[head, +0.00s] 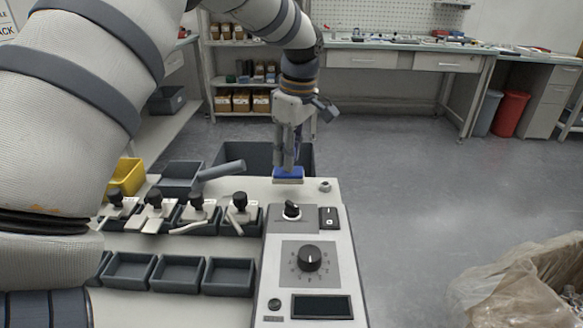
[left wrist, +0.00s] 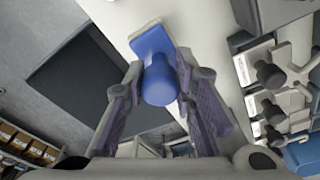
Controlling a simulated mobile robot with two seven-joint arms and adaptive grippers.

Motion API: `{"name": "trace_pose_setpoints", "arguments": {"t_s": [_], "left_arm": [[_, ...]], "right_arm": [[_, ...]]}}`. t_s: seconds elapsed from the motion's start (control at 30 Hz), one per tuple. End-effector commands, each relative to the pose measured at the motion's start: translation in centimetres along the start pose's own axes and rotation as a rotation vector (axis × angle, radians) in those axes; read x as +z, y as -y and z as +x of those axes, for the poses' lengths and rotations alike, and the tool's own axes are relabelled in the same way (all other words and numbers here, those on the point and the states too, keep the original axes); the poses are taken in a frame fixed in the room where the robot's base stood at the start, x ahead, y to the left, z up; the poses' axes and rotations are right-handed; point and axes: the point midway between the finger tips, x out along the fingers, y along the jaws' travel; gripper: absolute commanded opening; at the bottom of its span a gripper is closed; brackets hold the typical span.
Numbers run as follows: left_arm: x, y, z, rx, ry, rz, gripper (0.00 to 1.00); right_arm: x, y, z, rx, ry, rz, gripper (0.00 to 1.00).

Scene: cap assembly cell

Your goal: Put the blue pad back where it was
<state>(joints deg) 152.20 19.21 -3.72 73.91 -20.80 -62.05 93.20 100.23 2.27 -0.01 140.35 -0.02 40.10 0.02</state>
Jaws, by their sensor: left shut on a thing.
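The blue pad (head: 288,173) is at the far edge of the white work table, near its back right corner. In the left wrist view the pad (left wrist: 152,40) has a round blue knob (left wrist: 160,84) and a pale layer along one side. My left gripper (head: 287,163) points down and is shut on the pad, with its fingers on either side of the knob. I cannot tell whether the pad touches the table top. My right gripper is not in view.
A small grey knob (head: 325,186) stands just right of the pad. A control panel with a black dial (head: 309,258) is nearer. A dark crate (head: 238,155) is behind the table.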

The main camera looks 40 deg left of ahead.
Motion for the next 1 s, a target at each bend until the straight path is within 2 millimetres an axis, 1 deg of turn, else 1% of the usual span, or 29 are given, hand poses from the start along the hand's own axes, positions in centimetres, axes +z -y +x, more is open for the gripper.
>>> {"name": "trace_pose_setpoints", "arguments": {"t_s": [0.07,0.2,0.23,0.43,0.57,0.6,0.63,0.67,0.93,1.0], "left_arm": [[-0.4,-0.5,1.1,-0.004,0.000,-0.002,0.00],[-0.1,-0.4,3.5,-0.002,0.001,0.000,0.00],[0.0,-0.4,3.8,0.000,0.001,0.000,0.00],[0.0,-0.5,3.7,0.003,0.001,-0.001,0.00],[0.0,-0.4,4.0,0.002,-0.001,0.000,0.00],[0.0,-0.5,4.0,0.002,0.000,-0.001,0.33],[0.0,-0.5,4.0,0.002,0.000,-0.001,0.40],[0.0,-0.4,4.0,0.002,0.000,-0.001,0.44],[0.0,-0.5,3.9,0.002,0.001,-0.001,0.44],[0.0,-0.5,3.4,0.004,0.001,-0.001,0.44]], "right_arm": [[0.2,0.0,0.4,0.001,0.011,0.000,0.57],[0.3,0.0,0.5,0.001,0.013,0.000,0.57],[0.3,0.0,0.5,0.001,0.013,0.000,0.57],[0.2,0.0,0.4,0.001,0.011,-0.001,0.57],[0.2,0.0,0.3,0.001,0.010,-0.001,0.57],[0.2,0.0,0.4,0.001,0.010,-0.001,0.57],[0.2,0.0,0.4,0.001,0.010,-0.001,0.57],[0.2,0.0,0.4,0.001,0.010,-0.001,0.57],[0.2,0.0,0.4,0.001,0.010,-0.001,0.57],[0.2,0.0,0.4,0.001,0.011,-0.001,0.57]]}}
